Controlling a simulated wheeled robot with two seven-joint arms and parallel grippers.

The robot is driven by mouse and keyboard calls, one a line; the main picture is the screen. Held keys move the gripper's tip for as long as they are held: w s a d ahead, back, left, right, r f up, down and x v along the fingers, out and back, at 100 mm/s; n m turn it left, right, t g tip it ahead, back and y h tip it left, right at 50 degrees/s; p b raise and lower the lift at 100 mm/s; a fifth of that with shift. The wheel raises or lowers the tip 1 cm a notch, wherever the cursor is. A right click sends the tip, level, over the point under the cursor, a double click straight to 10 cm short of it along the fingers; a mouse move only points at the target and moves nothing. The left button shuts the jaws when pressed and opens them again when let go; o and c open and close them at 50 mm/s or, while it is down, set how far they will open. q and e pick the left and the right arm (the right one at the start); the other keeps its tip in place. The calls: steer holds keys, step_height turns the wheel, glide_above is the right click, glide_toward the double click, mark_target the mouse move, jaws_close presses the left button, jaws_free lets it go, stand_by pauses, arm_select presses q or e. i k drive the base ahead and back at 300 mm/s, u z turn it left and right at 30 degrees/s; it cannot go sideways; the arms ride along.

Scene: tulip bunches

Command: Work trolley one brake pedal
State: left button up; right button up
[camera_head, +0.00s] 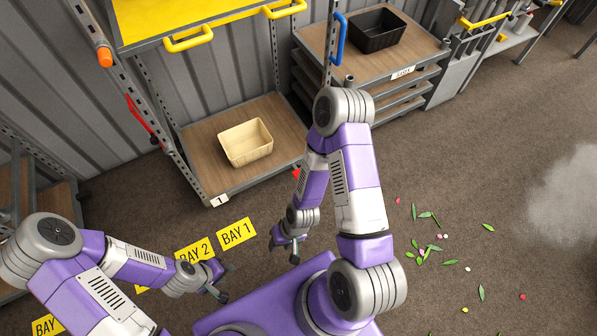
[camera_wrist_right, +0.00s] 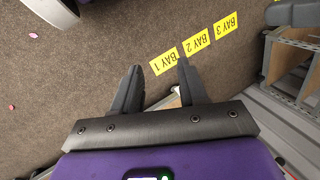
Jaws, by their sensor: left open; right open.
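Trolley one (camera_head: 219,200) stands at upper left in the head view, with a "1" plate on its wood-topped lower shelf and a yellow top. A small red piece (camera_head: 296,173) shows low at its front right corner, partly behind my right arm; it looks like the brake pedal, but its position up or down cannot be told. My right gripper (camera_head: 284,248) is open and empty, below and apart from the red piece. It also shows open in the right wrist view (camera_wrist_right: 160,88). My left gripper (camera_head: 221,287) is open and empty near the bay signs.
A cream crate (camera_head: 245,142) sits on trolley one's lower shelf. Yellow signs, including BAY 1 (camera_head: 236,234) and BAY 2 (camera_head: 194,250), lie on the floor. A second trolley (camera_head: 403,73) with a black crate (camera_head: 376,29) stands right. Scattered leaves and petals (camera_head: 428,247) lie on open floor.

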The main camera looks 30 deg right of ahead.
mark_target(296, 173)
steer(key=u, duration=0.1)
steer(key=k, duration=0.35)
steer(key=z, duration=0.6)
steer(key=i, duration=1.3)
steer(key=u, duration=0.35)
